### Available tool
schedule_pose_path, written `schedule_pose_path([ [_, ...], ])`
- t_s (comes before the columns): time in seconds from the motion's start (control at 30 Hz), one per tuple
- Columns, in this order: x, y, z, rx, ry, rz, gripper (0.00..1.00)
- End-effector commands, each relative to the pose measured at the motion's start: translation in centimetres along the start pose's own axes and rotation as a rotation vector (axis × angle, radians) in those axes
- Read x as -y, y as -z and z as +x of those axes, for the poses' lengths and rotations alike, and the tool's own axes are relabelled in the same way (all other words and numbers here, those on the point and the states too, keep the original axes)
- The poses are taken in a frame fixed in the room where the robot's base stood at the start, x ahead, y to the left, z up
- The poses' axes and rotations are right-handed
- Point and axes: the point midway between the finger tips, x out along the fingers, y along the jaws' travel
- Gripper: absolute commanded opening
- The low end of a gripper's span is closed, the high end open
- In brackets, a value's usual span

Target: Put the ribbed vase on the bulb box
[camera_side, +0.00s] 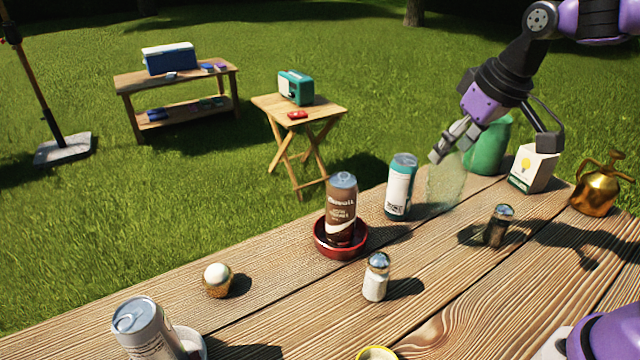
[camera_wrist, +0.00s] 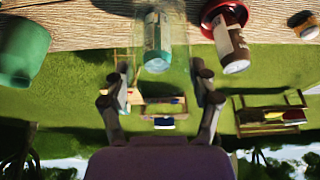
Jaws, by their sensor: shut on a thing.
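The ribbed vase is a clear, faintly green glass vessel (camera_side: 445,182) at the far side of the table in the side view. My gripper (camera_side: 452,140) is shut on its upper part from above. In the wrist view the see-through vase (camera_wrist: 180,62) shows between my two fingers (camera_wrist: 160,72), with a teal can visible beyond it. The vase looks close to upright; I cannot tell whether its base touches the table. The bulb box (camera_side: 533,168), white and green with a yellow bulb picture, stands to the right of the vase, its top bare.
A green pot (camera_side: 490,150) stands between vase and box, farther back. A teal can (camera_side: 400,188) is just left of the vase.

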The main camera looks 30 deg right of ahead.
Motion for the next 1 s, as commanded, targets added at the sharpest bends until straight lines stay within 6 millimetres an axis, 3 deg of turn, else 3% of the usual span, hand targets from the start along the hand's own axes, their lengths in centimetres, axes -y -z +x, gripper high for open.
schedule_pose_path([
  [0.07,-0.1,1.3,-1.0,-0.010,-0.025,0.063,0.10],
  [0.27,-3.1,3.9,-2.0,-0.010,-0.069,0.177,0.10],
  [0.47,-7.9,6.3,-3.0,-0.012,-0.114,0.288,0.10],
  [0.57,-11.7,7.2,-3.7,-0.012,-0.144,0.362,0.10],
  [0.7,-19.0,7.5,-4.9,-0.013,-0.197,0.496,0.10],
  [0.9,-27.4,5.1,-6.7,-0.014,-0.260,0.651,0.10],
  [1.0,-29.9,3.8,-7.4,-0.014,-0.286,0.698,0.10],
])
